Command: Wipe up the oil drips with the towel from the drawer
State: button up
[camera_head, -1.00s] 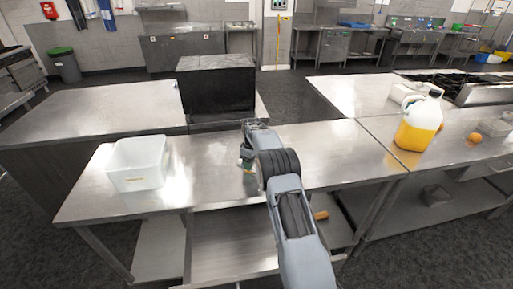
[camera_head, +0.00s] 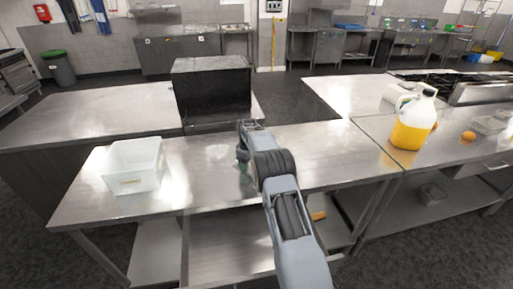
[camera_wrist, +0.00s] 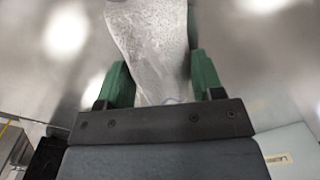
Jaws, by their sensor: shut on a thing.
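My gripper (camera_wrist: 164,85) has green fingers and is shut on a pale grey, textured towel (camera_wrist: 150,35), which hangs out past the fingertips in the wrist view. In the head view my gripper (camera_head: 243,167) is low over the middle of the steel table (camera_head: 330,165), partly hidden by my arm. A faint pale patch (camera_head: 218,152) shows just left of it; I cannot tell if it is towel, oil or glare. A jug of yellow oil (camera_head: 410,133) stands upright at the right. I cannot make out oil drips.
A white tub (camera_head: 135,170) stands on the table's left end. A black box (camera_head: 213,90) is behind the table. An orange fruit (camera_head: 468,135) and a small tray (camera_head: 488,125) lie right of the jug. The table right of my arm is clear.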

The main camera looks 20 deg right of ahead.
jog(key=d, duration=0.2)
jog(key=shift+s+d, duration=0.25)
jog(key=shift+d, duration=0.05)
jog(key=shift+s+d+f, duration=0.1)
jog(key=shift+d, duration=0.2)
jog(key=shift+s+a, duration=0.15)
jog(key=shift+s, duration=0.1)
jog(key=a, duration=0.2)
jog(key=w+a, duration=0.1)
jog(key=a, duration=0.4)
jog(key=shift+w, duration=0.25)
jog(key=shift+d, duration=0.15)
jog(key=shift+s+d+p, duration=0.1)
jog(key=shift+s+d, duration=0.15)
jog(key=shift+d, duration=0.85)
jog(key=shift+s+d+p, duration=0.15)
jog(key=shift+s+d, duration=0.05)
jog(key=shift+d, duration=0.95)
jog(key=shift+s+d+p, duration=0.1)
jog(key=shift+s+d, duration=0.15)
jog(key=shift+d, duration=0.85)
notch_tip(320, 180, up, 4)
jog(key=shift+f+p, duration=0.25)
jog(key=shift+p, duration=0.6)
jog(key=shift+r+p, duration=1.6)
jog(key=shift+r, duration=0.8)
